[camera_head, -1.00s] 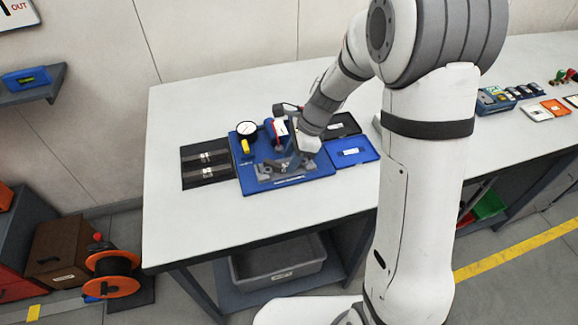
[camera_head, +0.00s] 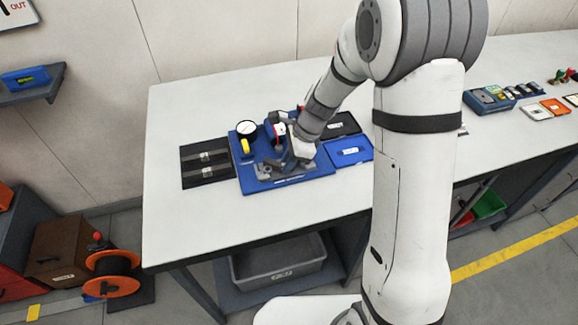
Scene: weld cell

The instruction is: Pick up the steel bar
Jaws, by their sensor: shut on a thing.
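My gripper (camera_head: 291,163) is low over the blue fixture plate (camera_head: 317,171) on the white workbench. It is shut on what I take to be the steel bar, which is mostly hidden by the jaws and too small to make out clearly. Grey metal fixture parts (camera_head: 264,171) lie on the plate just left of the jaws. I cannot tell whether the bar still touches the fixture.
A round dial gauge (camera_head: 246,128) with a yellow part stands on the plate's back left. A black tray (camera_head: 190,180) is left of it. A blue tray (camera_head: 350,151) and a black tray (camera_head: 340,124) are to the right. The bench's front left is clear.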

